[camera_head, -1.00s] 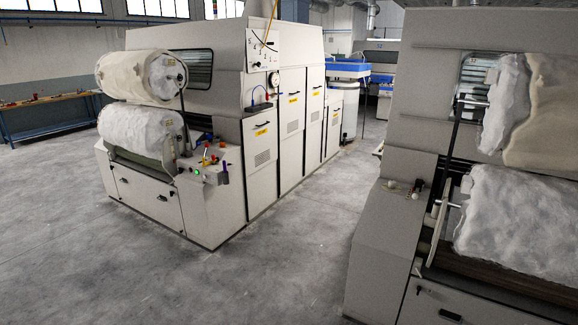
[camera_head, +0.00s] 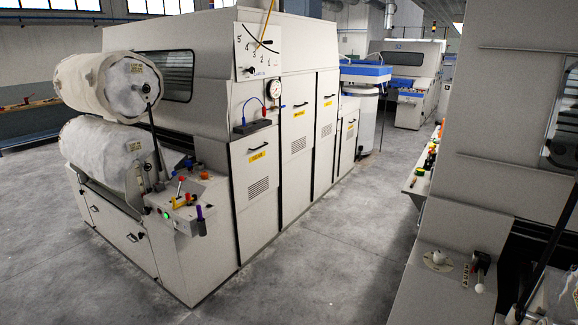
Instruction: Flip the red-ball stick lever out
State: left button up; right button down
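A thin stick lever with a small red ball (camera_head: 181,180) stands on the control ledge (camera_head: 158,200) at the near end of the left carding machine (camera_head: 235,110). It leans slightly, and its base is too small to make out. A yellow handle (camera_head: 178,202), a purple handle (camera_head: 200,213) and a green lit button (camera_head: 166,214) are close by on the same ledge. Neither of my grippers is in view, and nothing touches the lever.
Two white fibre rolls (camera_head: 105,155) sit behind the ledge on the left. A second grey machine (camera_head: 470,150) stands close on the right, with a white-knobbed lever (camera_head: 479,287). Clear concrete floor (camera_head: 320,260) runs between the machines. A workbench (camera_head: 30,105) is at far left.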

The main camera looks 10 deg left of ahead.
aim_at(182, 178)
jog(key=u, duration=0.45)
jog(key=i, duration=2.3)
jog(key=u, duration=1.15)
jog(key=i, duration=1.05)
jog(key=u, duration=0.35)
